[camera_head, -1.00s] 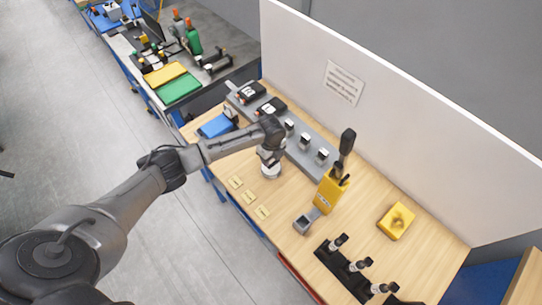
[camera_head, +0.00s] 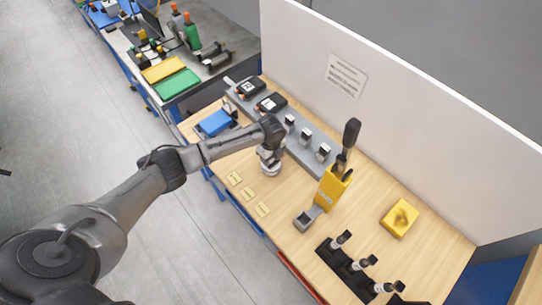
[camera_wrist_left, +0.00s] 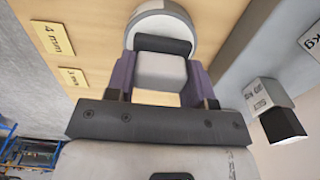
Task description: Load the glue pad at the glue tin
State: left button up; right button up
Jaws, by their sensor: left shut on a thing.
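My left gripper (camera_head: 270,152) points down at the far left part of the wooden bench. In the left wrist view its two purplish fingers (camera_wrist_left: 161,85) are shut on a pale grey block with a dark grey strip, which looks like the glue pad (camera_wrist_left: 160,70). A round, pale-rimmed tin, apparently the glue tin (camera_wrist_left: 165,18), lies just beyond the block. It also shows below the gripper in the head view (camera_head: 270,169). I cannot tell whether the pad touches the tin. My right gripper is in neither view.
Several pale labels (camera_head: 248,193) lie left of the tin. A grey rail (camera_head: 306,147) with small weights runs behind it. A yellow holder (camera_head: 328,188) with black-handled tools, a yellow block (camera_head: 388,225) and a black rack (camera_head: 345,272) stand to the right. A white panel (camera_head: 420,130) closes the back.

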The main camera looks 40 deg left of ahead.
pick_arm(q)
jog(key=shift+f, duration=0.55)
dwell(0.5)
dwell(0.6)
jog(key=shift+f, duration=0.1)
dwell(0.9)
notch_tip(320, 180, up, 3)
jog(key=p, duration=0.3)
notch_tip(320, 180, up, 4)
jog(key=p, duration=0.4)
dwell(1.0)
